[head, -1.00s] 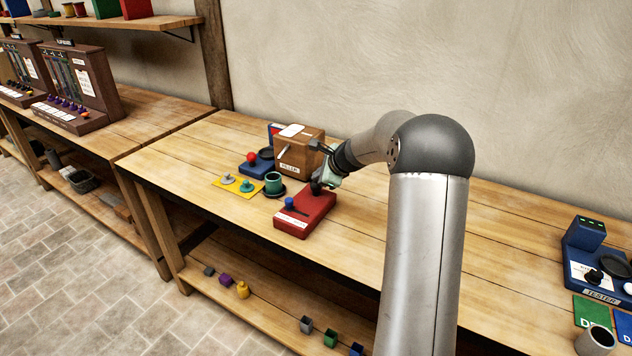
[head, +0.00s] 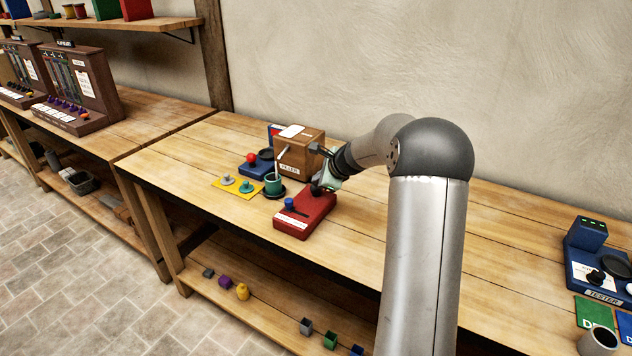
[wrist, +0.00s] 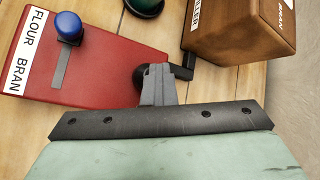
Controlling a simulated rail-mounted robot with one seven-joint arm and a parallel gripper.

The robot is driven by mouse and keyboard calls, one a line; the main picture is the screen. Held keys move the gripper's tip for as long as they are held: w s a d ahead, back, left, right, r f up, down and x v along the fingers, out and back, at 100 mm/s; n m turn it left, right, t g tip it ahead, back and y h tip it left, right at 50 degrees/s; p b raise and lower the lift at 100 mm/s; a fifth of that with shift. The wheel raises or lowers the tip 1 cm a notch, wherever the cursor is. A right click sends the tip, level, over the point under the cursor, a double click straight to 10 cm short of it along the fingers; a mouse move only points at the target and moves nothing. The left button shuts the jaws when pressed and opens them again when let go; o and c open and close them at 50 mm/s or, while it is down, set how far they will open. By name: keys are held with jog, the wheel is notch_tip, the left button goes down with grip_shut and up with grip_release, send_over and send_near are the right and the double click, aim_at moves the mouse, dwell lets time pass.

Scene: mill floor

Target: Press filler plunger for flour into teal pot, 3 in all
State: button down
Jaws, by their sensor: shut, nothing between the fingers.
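The red filler base (head: 312,212) lies on the bench, with a blue selector knob (head: 289,203) on top. In the wrist view the blue knob (wrist: 69,28) is at the FLOUR end of its slot. My gripper (wrist: 157,75) is shut and empty, its fingertips over the black plunger (wrist: 139,78), which they partly hide; I cannot tell if they touch. The teal pot (head: 273,187) stands upright on a dark round stand under the spout of the wooden filler box (head: 300,152). A thin pale stream shows between spout and pot.
A yellow mat (head: 237,187) with two small knobbed lids lies left of the pot. A blue device with a red ball (head: 251,157) stands behind it. A blue tester (head: 597,265) is at far right. The bench between is clear.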

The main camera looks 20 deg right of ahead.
jog(key=shift+r+p, duration=1.05)
jog(key=shift+r, duration=0.25)
notch_tip(320, 180, up, 5)
jog(key=p, duration=0.4)
dwell(2.0)
